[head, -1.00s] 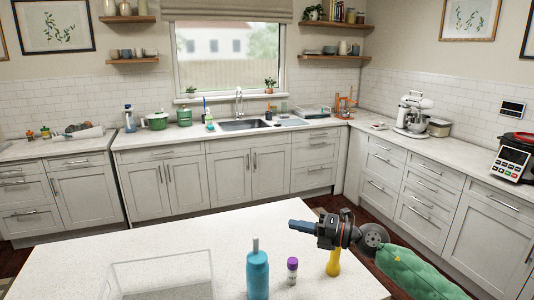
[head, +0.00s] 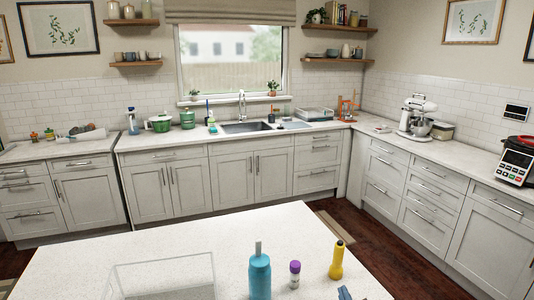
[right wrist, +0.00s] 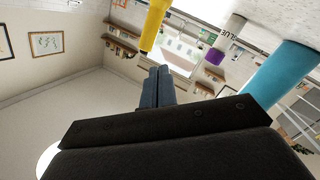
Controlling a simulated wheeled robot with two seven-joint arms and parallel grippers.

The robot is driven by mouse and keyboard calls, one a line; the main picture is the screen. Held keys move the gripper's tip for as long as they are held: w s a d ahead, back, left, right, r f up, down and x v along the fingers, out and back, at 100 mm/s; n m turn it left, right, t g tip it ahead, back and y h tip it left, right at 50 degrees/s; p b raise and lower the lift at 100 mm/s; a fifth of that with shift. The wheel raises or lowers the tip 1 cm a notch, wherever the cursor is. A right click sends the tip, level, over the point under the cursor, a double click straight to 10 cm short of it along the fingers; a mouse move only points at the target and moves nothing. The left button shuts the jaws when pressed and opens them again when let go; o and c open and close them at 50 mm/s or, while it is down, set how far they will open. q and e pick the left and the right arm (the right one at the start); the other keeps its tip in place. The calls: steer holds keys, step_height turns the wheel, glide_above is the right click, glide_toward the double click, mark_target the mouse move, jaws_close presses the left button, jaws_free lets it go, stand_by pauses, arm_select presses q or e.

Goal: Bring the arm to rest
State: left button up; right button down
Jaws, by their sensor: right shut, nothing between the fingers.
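My right gripper (right wrist: 158,85) is shut and empty in the right wrist view, its dark blue fingers together. In the head view only its blue fingertips (head: 344,293) show at the bottom edge, just in front of the yellow flashlight (head: 337,260) on the white counter (head: 215,238). The flashlight also shows in the right wrist view (right wrist: 153,27), close to the fingertips but not held. The rest of the right arm is out of the head view. My left gripper is not in view.
A blue bottle (head: 260,276) and a purple-capped glue stick (head: 294,274) stand on the counter left of the flashlight. A clear open bin (head: 160,262) is farther left. The counter behind them is clear; its right edge runs just past the flashlight.

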steer(key=s+f+m+g, duration=0.2)
steer(key=s+f+g, duration=0.65)
steer(key=s, duration=0.65)
steer(key=s+f+m+g, duration=0.3)
steer(key=s+f+g, duration=0.2)
steer(key=s+f, duration=0.75)
step_height(320, 180, down, 26)
steer(key=g, duration=0.1)
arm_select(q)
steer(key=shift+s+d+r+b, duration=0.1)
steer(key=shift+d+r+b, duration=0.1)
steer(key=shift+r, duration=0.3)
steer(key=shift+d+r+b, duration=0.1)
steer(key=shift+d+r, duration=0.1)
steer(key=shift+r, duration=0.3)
arm_select(e)
steer(key=s+f, duration=0.4)
steer(key=f, duration=0.6)
steer(key=s+f, duration=0.3)
steer(key=f, duration=0.8)
steer(key=shift+s+a+n+g+y, duration=0.3)
steer(key=shift+s+a+g+y, duration=0.1)
steer(key=shift+a+g, duration=0.05)
